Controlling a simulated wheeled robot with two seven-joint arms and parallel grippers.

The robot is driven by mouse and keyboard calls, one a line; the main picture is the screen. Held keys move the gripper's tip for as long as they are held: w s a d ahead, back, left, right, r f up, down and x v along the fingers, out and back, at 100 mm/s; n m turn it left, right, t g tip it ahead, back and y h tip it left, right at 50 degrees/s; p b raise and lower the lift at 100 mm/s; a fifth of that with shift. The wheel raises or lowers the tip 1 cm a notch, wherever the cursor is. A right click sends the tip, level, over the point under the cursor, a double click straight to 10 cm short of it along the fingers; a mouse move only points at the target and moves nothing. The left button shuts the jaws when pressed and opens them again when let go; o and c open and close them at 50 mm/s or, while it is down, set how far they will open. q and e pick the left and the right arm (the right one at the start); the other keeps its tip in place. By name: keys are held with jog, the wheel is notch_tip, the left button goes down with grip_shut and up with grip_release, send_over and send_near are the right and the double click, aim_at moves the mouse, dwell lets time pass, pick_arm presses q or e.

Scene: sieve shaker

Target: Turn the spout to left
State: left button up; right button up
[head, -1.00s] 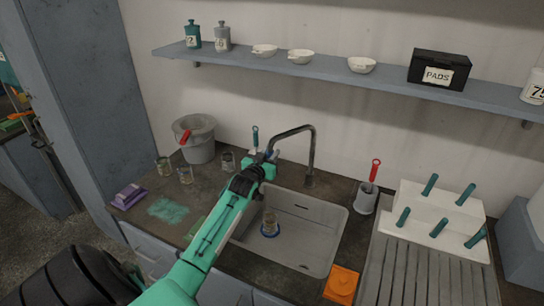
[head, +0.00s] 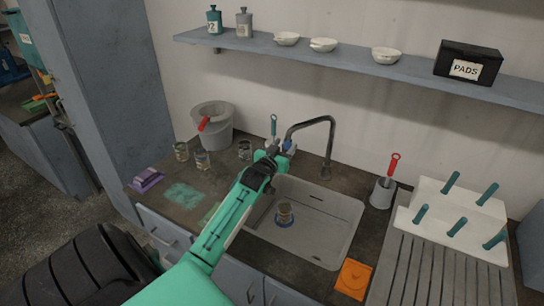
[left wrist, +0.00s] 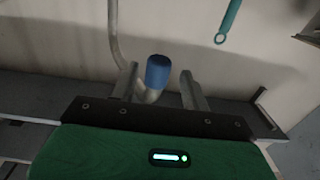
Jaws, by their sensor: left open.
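My right gripper is not in view.
A glass jar (head: 284,212) stands in the sink. A grey bucket (head: 213,128) and several jars stand on the counter to the left. A pot with a red-handled brush (head: 382,192) is right of the spout, beside a white peg rack (head: 440,225). A shelf (head: 350,70) runs above.

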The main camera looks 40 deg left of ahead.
pick_arm(q)
jog(key=b+v, duration=0.2)
jog(key=v, duration=0.9)
jog(key=shift+s, duration=0.1)
